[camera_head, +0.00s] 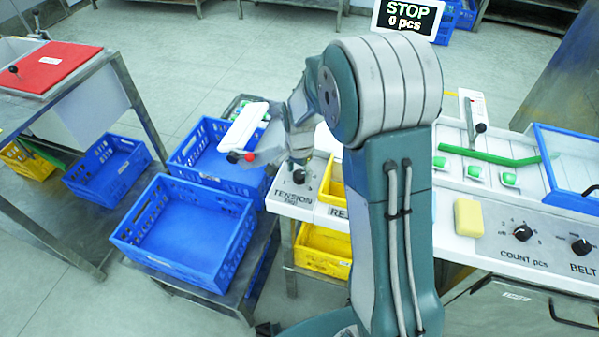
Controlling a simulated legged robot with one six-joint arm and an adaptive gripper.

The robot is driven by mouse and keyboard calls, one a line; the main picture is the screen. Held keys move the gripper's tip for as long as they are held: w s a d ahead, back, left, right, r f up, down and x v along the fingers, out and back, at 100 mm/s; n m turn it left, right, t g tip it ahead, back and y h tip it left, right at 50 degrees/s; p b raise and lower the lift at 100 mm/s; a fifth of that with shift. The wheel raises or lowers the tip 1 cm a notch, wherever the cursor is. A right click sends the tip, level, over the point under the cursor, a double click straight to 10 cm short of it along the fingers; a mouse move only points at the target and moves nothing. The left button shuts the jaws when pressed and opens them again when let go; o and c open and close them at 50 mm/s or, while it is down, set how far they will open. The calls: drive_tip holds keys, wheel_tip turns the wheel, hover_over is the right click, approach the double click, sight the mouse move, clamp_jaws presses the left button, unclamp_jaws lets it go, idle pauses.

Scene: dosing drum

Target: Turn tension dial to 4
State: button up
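The tension dial (300,177) is a small black knob on a light panel marked TENSION, left of my large arm link in the head view. My gripper (297,160) points down right at the dial and partly covers it. I cannot tell whether the fingers touch the knob or stop just above it. The fingers are too small and overlapped to show whether they are open or shut. The dial's scale and pointer are too small or hidden to read.
A lever with a red ball (249,157) sticks out beside the gripper. Blue crates (185,272) stand to the left. On the right are a COUNT dial (522,232), a BELT dial (581,246) and a yellow sponge (468,217). A screen (407,17) reads STOP, 0 pcs.

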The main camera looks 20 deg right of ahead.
sight(299, 173)
drive_tip(key=shift+r, duration=0.1)
idle(0.3)
wheel_tip(299, 173, up, 12)
idle(0.4)
idle(0.3)
